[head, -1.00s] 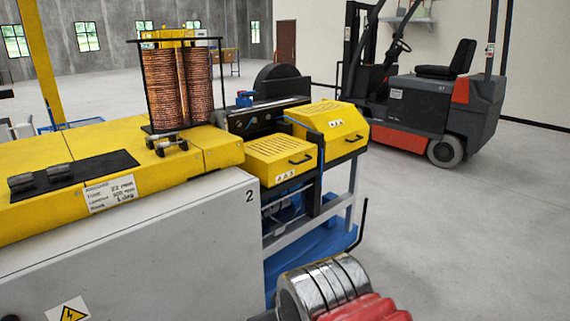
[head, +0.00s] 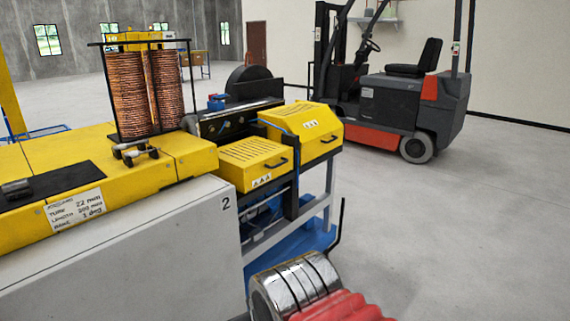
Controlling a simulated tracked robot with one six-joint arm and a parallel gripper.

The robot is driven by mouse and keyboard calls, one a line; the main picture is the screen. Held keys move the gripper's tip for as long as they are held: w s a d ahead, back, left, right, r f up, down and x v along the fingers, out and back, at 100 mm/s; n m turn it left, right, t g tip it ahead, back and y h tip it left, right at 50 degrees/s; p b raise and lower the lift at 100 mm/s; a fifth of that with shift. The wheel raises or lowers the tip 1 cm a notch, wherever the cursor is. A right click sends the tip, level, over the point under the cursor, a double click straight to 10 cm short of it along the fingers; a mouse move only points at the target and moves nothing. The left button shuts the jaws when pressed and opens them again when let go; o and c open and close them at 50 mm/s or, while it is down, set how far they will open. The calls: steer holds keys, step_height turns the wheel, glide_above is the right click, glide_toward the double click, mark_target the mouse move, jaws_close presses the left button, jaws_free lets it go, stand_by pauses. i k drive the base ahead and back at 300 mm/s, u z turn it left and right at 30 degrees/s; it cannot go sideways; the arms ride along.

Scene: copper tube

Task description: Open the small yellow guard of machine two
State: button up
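Machine two (head: 130,250) is a grey cabinet with a yellow top and the number 2 near its right corner. At its right end are two yellow slotted guards with black handles, both down. The nearer, smaller-looking guard (head: 254,160) is low, with a warning label on its front. The other guard (head: 303,123) is higher, behind it to the right. My gripper is not in view. Only a silver and red part of my arm shows at the bottom edge, below and in front of the guards.
Copper tube coils (head: 143,92) stand in a black rack on the machine's top. A thin black bent rod (head: 338,230) rises beside the blue base (head: 300,240). A forklift (head: 400,90) is parked behind on the right. The grey floor (head: 460,230) at right is clear.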

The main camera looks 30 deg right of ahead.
mark_target(248, 164)
steer(key=i, duration=0.9)
steer(key=u, duration=0.05)
